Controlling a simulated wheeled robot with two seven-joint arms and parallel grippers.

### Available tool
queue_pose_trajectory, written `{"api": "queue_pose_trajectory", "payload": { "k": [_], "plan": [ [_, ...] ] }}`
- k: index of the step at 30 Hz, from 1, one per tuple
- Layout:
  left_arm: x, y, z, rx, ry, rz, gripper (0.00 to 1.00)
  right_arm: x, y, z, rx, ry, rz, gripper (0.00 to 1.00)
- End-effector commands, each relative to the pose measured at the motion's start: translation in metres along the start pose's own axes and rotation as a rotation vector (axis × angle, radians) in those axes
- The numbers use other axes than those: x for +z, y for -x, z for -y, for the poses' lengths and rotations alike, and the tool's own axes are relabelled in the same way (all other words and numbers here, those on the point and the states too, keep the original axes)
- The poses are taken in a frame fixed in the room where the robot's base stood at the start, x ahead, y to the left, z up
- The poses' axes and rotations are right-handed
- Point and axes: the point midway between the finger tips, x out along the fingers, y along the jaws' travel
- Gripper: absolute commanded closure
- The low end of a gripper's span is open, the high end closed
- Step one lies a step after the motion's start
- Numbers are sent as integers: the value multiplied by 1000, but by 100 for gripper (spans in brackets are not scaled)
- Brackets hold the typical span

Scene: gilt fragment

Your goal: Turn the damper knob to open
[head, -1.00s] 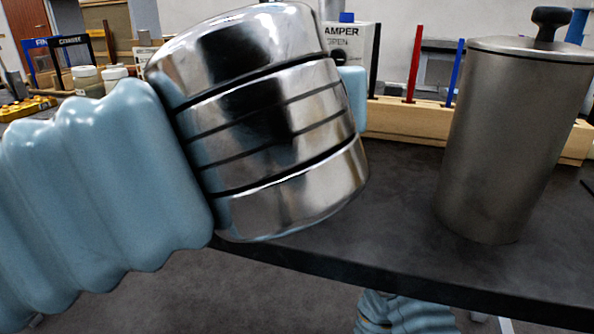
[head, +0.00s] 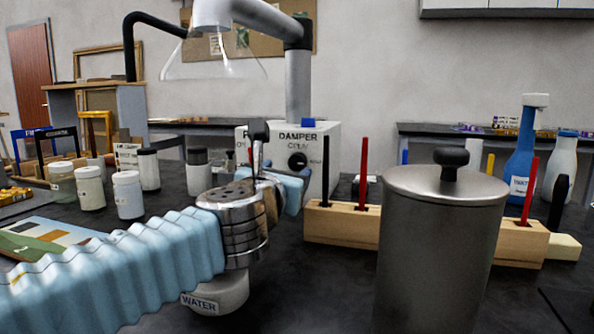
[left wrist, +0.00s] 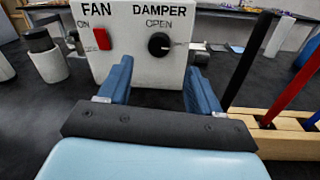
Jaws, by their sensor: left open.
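The damper knob (head: 297,160) is a round black knob on the front of a white control box (head: 325,145). In the left wrist view the knob (left wrist: 158,43) sits under the words DAMPER and OPEN. A small pale mark on it appears to point right, but it is too small to be sure. My left gripper (head: 276,172) is just in front of the box in the head view. In the left wrist view its two blue fingers (left wrist: 160,82) are apart and empty, with the knob ahead between them and not touched. My right gripper is out of view.
A red FAN switch (left wrist: 102,38) is left of the knob on the same box. A wooden rack (head: 340,225) with upright coloured rods stands close to the right. A grey metal canister (head: 440,260) stands at front right. White jars (head: 128,195) stand left.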

Motion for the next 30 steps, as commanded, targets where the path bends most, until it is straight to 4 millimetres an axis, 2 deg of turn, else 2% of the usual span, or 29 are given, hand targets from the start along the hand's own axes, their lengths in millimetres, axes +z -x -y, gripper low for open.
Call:
{"api": "queue_pose_trajectory", "payload": {
  "k": [3, 10, 15, 23, 30],
  "plan": [
    [1, -29, 0, 5, -5, -2, 36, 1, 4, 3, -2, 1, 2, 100],
    [1, -68, -1, 3, -1, -1, 36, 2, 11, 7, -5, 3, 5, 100],
    [1, -79, 0, 1, 2, 0, 36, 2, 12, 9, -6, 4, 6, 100],
    [0, -80, 0, 0, 3, 0, 36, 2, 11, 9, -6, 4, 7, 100],
    [0, -80, 0, 0, 3, 0, 71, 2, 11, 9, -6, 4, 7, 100]
  ]
}}
